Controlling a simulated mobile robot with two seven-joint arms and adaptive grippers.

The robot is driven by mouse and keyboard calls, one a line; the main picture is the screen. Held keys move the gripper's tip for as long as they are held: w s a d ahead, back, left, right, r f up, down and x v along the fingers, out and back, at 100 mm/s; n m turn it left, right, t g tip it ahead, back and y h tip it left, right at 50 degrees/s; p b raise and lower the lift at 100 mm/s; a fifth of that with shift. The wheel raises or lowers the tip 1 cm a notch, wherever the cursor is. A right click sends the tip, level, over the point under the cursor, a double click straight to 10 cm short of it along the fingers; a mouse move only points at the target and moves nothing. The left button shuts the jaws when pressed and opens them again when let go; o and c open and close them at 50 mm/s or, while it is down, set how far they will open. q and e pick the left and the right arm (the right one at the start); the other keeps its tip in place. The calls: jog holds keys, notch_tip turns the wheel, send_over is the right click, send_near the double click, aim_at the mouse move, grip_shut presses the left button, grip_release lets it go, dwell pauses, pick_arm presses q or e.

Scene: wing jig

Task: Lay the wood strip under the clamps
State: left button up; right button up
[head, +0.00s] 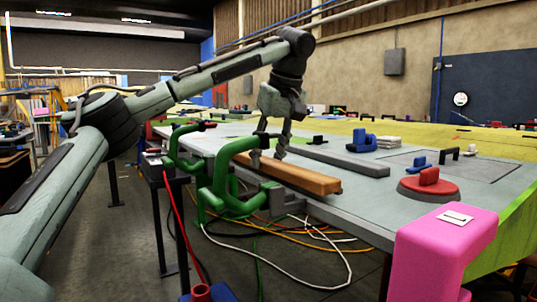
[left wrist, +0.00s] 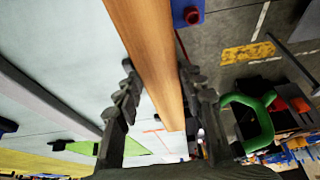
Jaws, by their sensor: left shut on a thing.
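The wood strip (head: 305,178) is a long orange-brown bar along the near edge of the grey table (head: 375,205). My left gripper (head: 268,156) is shut on it near its far part, with one finger on each side. In the left wrist view the strip (left wrist: 150,55) runs between the fingertips of the gripper (left wrist: 160,88). Green clamps stand at the table edge: a nearer one (head: 220,185) beside the strip and a farther one (head: 173,148). A green clamp (left wrist: 262,122) also shows in the left wrist view. I cannot tell whether the strip touches the table. My right gripper is not in view.
A grey bar (head: 345,161) lies behind the strip. A red round piece (head: 430,186) and a pink block (head: 445,245) are at the right. Blue blocks (head: 361,142) sit farther back. Cables (head: 320,270) lie on the floor below the edge. Bare table lies right of the strip.

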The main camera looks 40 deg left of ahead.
pick_arm(q)
jog(key=shift+f, duration=0.5)
jog(key=shift+s, duration=0.1)
jog(key=shift+c, duration=0.2)
jog(key=o, duration=1.3)
jog(key=shift+f, duration=0.15)
jog(key=shift+o, duration=0.2)
jog(key=shift+d, duration=0.1)
jog(key=shift+r, duration=0.4)
jog(key=v, duration=1.2)
jog(key=shift+r, duration=0.3)
